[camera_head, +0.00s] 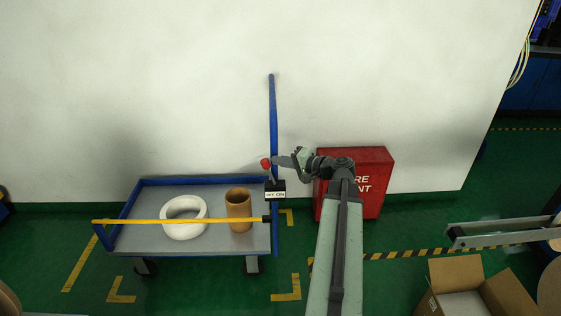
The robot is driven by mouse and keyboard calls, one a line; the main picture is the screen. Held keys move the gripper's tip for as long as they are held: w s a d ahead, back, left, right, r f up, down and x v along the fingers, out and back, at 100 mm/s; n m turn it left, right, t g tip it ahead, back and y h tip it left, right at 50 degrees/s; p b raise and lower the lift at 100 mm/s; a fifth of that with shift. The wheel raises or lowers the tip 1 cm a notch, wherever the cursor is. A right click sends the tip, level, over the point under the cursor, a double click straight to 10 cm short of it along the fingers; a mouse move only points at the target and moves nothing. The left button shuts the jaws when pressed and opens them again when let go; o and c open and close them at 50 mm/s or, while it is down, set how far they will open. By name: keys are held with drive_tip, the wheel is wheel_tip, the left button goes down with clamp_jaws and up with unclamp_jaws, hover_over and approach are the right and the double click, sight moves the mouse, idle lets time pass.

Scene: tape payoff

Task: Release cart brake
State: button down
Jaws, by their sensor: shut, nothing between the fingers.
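A cart (190,246) with a grey deck and blue rim stands at the left by the white wall. Its blue upright handle post (273,120) rises at the cart's right end. A brake lever with a red knob (266,163) stands beside the post, above a small black box with a label (275,192) that appears to read "ON". My gripper (278,161) is shut and empty, its tip close to the right of the red knob. I cannot tell whether it touches the knob or lever.
A white ring-shaped roll (184,218) and a brown cardboard tube (238,211) stand on the cart, with a yellow bar (165,221) across its front. A red cabinet (371,182) is behind my arm. An open cardboard box (470,287) is at lower right.

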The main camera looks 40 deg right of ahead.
drive_tip(key=shift+d, duration=0.1)
drive_tip(key=shift+s+d+r+p, duration=0.3)
drive_tip(key=shift+d+r+p, duration=0.1)
drive_tip(key=shift+d, duration=0.25)
drive_tip(key=shift+s+d+r+p, duration=0.25)
drive_tip(key=shift+d+r+p, duration=0.15)
drive_tip(key=shift+d, duration=0.2)
drive_tip(key=p+v, duration=0.2)
drive_tip(key=v, duration=0.9)
drive_tip(key=shift+d+p, duration=0.15)
drive_tip(key=shift+p, duration=0.25)
drive_tip(key=shift+w, duration=0.1)
